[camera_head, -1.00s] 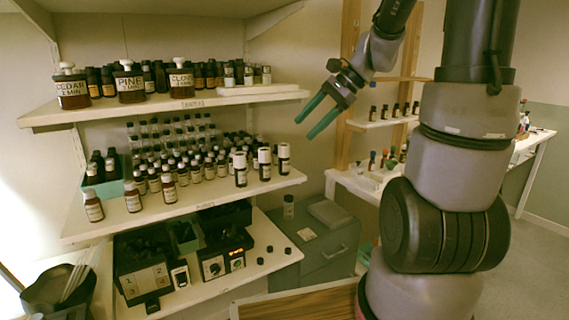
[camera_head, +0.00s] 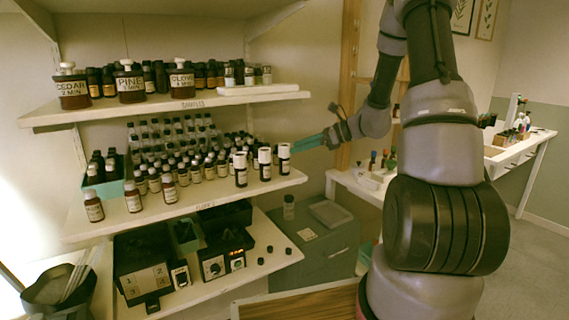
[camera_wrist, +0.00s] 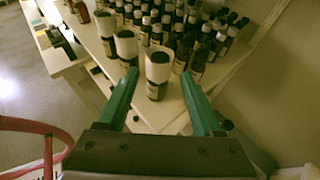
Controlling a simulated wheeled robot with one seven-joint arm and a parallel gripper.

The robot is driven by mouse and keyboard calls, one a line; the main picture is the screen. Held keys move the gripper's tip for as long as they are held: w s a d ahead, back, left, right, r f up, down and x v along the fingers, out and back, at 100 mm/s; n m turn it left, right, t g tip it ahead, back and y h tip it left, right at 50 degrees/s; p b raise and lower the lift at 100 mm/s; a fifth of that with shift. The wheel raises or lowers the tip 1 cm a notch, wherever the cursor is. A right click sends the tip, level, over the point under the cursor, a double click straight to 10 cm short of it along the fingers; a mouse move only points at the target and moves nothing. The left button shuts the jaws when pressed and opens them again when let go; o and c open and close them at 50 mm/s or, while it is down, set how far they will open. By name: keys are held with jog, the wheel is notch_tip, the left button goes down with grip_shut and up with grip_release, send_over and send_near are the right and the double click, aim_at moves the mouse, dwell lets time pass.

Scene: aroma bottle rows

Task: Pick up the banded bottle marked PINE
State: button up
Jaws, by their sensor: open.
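A PINE jar (camera_head: 130,86), brown with a white stopper and a large label, stands on the top shelf between the CEDAR (camera_head: 72,92) and CLOVE (camera_head: 181,84) jars. At the right front of the middle shelf stand three dark bottles with white upper parts: left (camera_head: 240,172), middle (camera_head: 264,165) and right (camera_head: 284,160). Their small labels are unreadable. My gripper (camera_head: 312,142), with green fingers, is open beside the right one. In the wrist view, a white-topped bottle (camera_wrist: 156,88) shows between the fingertips (camera_wrist: 160,76), upright and not gripped.
Many small bottles (camera_head: 190,165) crowd the middle shelf left of the white-topped ones. The top shelf (camera_head: 160,106) runs above my gripper. Black devices (camera_head: 142,268) stand on the lower shelf. A grey cabinet (camera_head: 325,245) stands below right.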

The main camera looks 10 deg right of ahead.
aim_at(284, 152)
jog(key=shift+x, duration=2.7)
jog(key=shift+a+r, duration=0.1)
jog(key=shift+r, duration=0.1)
grip_shut()
